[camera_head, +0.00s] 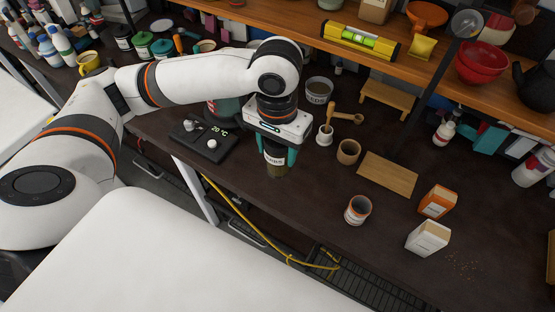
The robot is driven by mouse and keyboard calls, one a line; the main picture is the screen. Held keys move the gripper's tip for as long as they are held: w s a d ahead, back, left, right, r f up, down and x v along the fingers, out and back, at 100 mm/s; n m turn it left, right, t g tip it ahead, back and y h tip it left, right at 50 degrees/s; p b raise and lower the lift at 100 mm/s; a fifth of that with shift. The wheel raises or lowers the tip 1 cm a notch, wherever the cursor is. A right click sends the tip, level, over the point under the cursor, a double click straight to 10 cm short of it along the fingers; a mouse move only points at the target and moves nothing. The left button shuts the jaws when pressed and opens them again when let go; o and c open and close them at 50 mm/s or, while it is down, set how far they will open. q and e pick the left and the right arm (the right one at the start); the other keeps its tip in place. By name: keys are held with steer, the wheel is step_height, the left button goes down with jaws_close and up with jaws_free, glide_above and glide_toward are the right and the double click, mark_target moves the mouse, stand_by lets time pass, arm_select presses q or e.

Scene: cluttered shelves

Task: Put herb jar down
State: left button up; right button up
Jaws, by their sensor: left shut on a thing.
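The herb jar (276,156) is a small dark jar with a pale label and a greenish lower part. My left gripper (277,160) comes down over it from above, with teal fingers on both sides, and is shut on it. The jar is upright near the front edge of the dark counter (310,190). I cannot tell whether its base touches the counter. My right gripper is not in view.
A black scale (204,140) lies just left of the jar. A mortar (325,135), a brown cup (348,152), a wooden board (387,174), another cup (358,209) and two cartons (437,201) (427,238) stand to the right. Bare counter lies between the jar and these cups.

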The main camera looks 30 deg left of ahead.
arm_select(q)
step_height(320, 180, down, 2)
steer(key=shift+f, duration=0.25)
steer(key=shift+a, duration=0.1)
